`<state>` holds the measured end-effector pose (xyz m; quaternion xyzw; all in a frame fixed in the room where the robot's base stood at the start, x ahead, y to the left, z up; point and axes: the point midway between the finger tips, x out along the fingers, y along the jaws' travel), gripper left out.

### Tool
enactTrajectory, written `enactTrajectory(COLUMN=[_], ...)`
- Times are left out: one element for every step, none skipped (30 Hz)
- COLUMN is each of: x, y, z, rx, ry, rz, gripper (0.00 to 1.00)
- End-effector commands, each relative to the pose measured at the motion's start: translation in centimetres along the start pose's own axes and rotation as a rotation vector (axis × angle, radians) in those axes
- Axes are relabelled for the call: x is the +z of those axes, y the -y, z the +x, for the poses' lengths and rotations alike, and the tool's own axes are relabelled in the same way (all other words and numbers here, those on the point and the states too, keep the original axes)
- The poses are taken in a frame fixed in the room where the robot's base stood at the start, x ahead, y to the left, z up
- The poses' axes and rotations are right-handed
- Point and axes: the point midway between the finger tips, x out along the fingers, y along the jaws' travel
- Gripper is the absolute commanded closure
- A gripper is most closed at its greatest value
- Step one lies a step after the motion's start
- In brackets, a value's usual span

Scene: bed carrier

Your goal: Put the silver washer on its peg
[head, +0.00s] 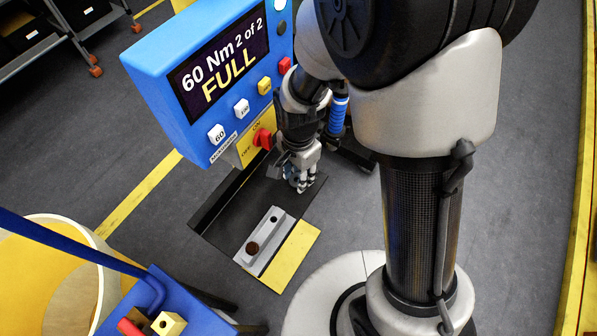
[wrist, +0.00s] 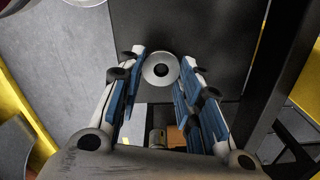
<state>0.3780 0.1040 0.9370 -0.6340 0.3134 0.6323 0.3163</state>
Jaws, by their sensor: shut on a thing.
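The silver washer (wrist: 149,72) is a flat ring with a dark centre. In the wrist view it sits between the fingertips of my gripper (wrist: 161,64), which is shut on it. In the head view my gripper (head: 303,182) points down over the dark platform, just beyond a grey metal block (head: 263,236). I cannot make out the washer's peg for certain in either view.
A blue control box (head: 166,92) with a lit display reading "60 Nm 2 of 2 FULL" and a red switch (head: 262,138) stands close left of my gripper. A yellow plate (head: 291,257) lies beside the block. A cream bin (head: 75,235) and blue stand are lower left.

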Motion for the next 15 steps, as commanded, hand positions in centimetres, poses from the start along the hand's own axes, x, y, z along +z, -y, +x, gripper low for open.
enactTrajectory(x=[0.0,0.0,0.0,0.0,0.0,0.0,0.0,0.0,0.0,0.0,0.0,0.0,0.0,0.0,0.0], y=[0.0,0.0,0.0,0.0,0.0,0.0,0.0,0.0,0.0,0.0,0.0,0.0,0.0,0.0,0.0], z=[0.08,0.1,0.12,0.14,0.14,0.15,0.15,0.14,0.14,0.14,0.14,0.13,0.13,0.13,0.13], rx=[0.0,0.0,0.0,0.0,0.0,0.0,0.0,0.0,0.0,0.0,0.0,0.0,0.0,0.0,0.0], ry=[0.0,0.0,0.0,0.0,0.0,0.0,0.0,0.0,0.0,0.0,0.0,0.0,0.0,0.0,0.0], rz=[0.0,0.0,0.0,0.0,0.0,0.0,0.0,0.0,0.0,0.0,0.0,0.0,0.0,0.0,0.0], gripper=[0.85,0.85,0.85,0.85,0.85,0.85,0.85,0.85,0.85,0.85,0.85,0.85,0.67,0.65,0.62])
